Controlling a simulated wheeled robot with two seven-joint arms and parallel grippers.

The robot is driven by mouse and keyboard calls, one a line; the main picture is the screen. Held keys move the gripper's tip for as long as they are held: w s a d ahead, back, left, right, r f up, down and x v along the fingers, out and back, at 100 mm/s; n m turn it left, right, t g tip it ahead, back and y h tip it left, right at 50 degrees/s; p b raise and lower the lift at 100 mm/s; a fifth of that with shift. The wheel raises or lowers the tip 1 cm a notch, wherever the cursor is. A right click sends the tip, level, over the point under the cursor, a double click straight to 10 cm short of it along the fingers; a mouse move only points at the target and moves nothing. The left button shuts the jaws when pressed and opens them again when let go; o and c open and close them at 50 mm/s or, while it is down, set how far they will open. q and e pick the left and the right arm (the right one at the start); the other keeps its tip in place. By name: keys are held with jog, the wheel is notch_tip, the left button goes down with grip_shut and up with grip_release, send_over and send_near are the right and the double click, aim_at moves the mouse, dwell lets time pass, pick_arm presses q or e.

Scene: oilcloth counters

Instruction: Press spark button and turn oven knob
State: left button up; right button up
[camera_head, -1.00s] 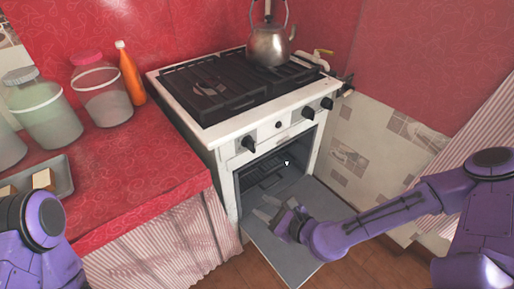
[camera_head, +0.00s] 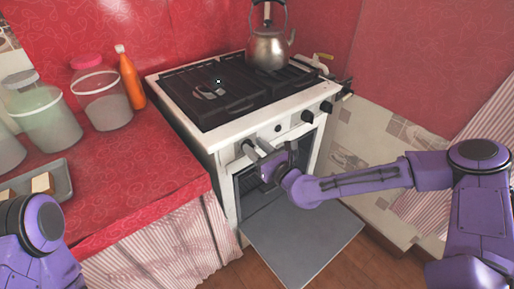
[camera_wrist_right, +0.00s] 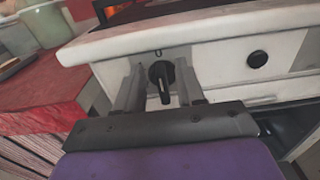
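The white stove's front panel carries black knobs and a small round black button (camera_head: 278,128), which also shows in the wrist view (camera_wrist_right: 257,59). My right gripper (camera_head: 256,148) is at the left end of this panel. In the wrist view its open fingers stand on either side of the left oven knob (camera_wrist_right: 161,76), with visible gaps to it. The knob's handle points down. In the head view the gripper mostly hides this knob. Two more knobs (camera_head: 308,116) (camera_head: 327,106) are to the right. My left gripper is out of view; only its purple arm shows.
The oven door (camera_head: 305,240) hangs open below my right arm. A kettle (camera_head: 268,48) stands on the stove top (camera_head: 205,125). Jars (camera_head: 100,98), an orange bottle (camera_head: 131,78) and a tray (camera_head: 62,183) are on the red counter (camera_head: 140,160) at left.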

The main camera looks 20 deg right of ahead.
grip_shut()
